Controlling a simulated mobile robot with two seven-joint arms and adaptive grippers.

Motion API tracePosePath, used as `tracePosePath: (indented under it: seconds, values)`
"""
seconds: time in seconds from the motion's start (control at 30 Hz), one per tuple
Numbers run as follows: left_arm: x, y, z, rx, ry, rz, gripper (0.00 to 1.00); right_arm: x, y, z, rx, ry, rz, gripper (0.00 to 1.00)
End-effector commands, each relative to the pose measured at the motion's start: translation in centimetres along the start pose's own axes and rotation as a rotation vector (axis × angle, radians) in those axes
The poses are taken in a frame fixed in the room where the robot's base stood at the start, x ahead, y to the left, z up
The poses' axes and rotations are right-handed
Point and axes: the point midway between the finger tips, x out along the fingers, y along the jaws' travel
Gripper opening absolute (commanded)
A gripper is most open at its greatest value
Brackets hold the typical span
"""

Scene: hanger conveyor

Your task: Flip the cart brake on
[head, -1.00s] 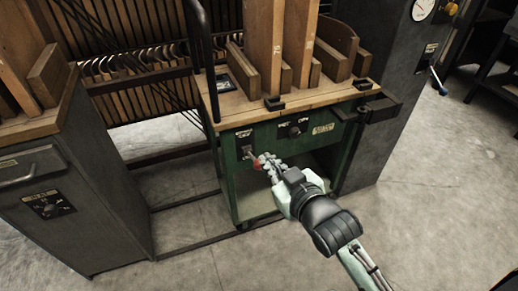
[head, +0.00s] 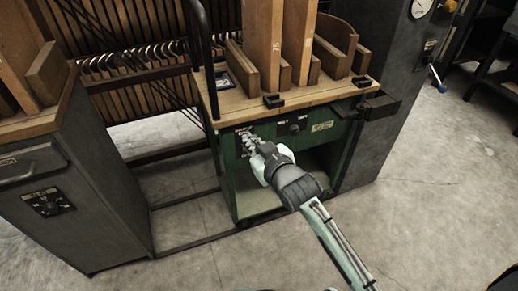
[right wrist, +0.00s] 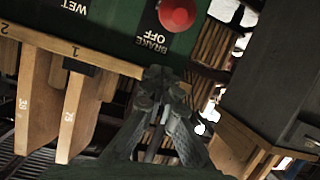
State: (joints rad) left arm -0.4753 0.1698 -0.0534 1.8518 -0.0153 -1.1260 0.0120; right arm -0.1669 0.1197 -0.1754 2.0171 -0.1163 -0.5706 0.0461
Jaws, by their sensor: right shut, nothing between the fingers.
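The green cart (head: 228,185) stands in the middle of the head view with a wooden top. Its front panel carries a BRAKE OFF label (right wrist: 153,32), upside down in the right wrist view. The brake's round red knob (right wrist: 177,14) shows at the top edge there, beside the label; its lever is not seen. In the head view my right gripper and hand hide the knob. My right gripper (head: 246,135) is shut and empty near the panel's upper left. In the right wrist view its fingertips (right wrist: 158,82) appear below the label, apart from the knob. My left gripper is out of view.
Wooden boards (head: 264,50) stand upright on the cart top. A dark bracket (head: 379,106) sticks out at its right corner. A grey cabinet (head: 70,200) stands at left and a tall grey machine (head: 392,120) at right. Floor in front is clear.

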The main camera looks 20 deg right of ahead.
Motion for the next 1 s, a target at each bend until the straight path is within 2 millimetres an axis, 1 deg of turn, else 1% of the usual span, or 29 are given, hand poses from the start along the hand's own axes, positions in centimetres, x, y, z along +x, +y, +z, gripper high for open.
tracePosePath:
  seconds: [0.03,0.1,0.3,0.57,0.87,0.9,1.0]
  values:
    - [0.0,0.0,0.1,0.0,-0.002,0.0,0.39,-0.2,-0.1,1.0,0.0,-0.005,-0.001,0.0]
    - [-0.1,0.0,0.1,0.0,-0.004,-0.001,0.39,-0.7,0.0,1.9,-0.001,-0.005,-0.001,0.0]
    - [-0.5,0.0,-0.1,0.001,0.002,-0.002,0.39,-1.3,0.0,3.5,-0.001,-0.001,-0.001,0.0]
    - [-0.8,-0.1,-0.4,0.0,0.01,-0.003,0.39,-1.4,0.0,3.8,0.0,0.001,-0.001,0.0]
    - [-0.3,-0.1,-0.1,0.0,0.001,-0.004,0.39,-1.2,0.0,3.9,-0.001,0.008,0.001,0.0]
    - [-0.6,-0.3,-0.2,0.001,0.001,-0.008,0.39,-1.1,0.0,4.0,-0.001,0.012,0.001,0.0]
    - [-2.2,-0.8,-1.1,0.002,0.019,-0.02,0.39,-0.6,0.0,4.2,-0.002,0.029,0.005,0.0]
